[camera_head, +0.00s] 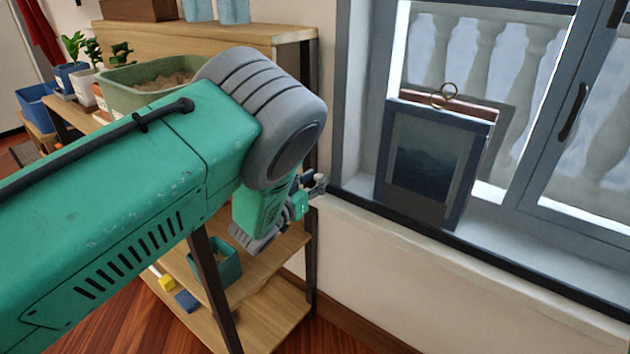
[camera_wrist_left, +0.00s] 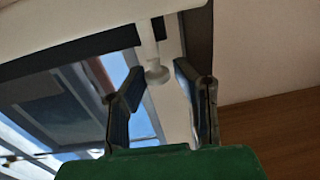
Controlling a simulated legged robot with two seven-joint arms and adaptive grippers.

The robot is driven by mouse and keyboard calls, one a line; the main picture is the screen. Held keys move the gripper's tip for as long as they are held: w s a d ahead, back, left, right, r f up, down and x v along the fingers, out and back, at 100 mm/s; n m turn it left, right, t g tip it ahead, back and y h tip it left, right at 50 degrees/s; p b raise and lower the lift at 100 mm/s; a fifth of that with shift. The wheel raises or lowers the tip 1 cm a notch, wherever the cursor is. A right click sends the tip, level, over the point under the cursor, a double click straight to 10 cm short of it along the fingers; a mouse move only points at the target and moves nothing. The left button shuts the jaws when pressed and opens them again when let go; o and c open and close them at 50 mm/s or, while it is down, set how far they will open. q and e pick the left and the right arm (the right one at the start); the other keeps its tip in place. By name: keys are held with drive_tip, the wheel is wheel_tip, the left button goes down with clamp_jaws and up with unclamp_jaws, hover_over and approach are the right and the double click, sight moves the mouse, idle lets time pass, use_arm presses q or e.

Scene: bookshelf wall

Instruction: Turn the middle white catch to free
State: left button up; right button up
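My left gripper (camera_head: 316,186) is beside the left end of the window sill, at the end of my green arm. In the left wrist view, its two fingers (camera_wrist_left: 159,72) are apart. A white catch with a stem and a rounded end (camera_wrist_left: 156,75) shows between the fingertips, with a gap visible on both sides. I cannot tell how deep it lies between them. In the head view I cannot make out the catch clearly; my arm and gripper cover that area. No other catch is clear. My right gripper is not in view.
A framed picture (camera_head: 432,165) with a ring on top stands on the window sill, right of my gripper. A wooden shelf unit (camera_head: 285,262) stands below and behind my arm, holding a green planter (camera_head: 133,93) and a teal box (camera_head: 226,262). The window handle (camera_head: 573,112) is far right.

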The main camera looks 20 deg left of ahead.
use_arm(q)
clamp_jaws()
drive_tip(key=shift+d, duration=0.2)
drive_tip(key=shift+r, duration=0.1)
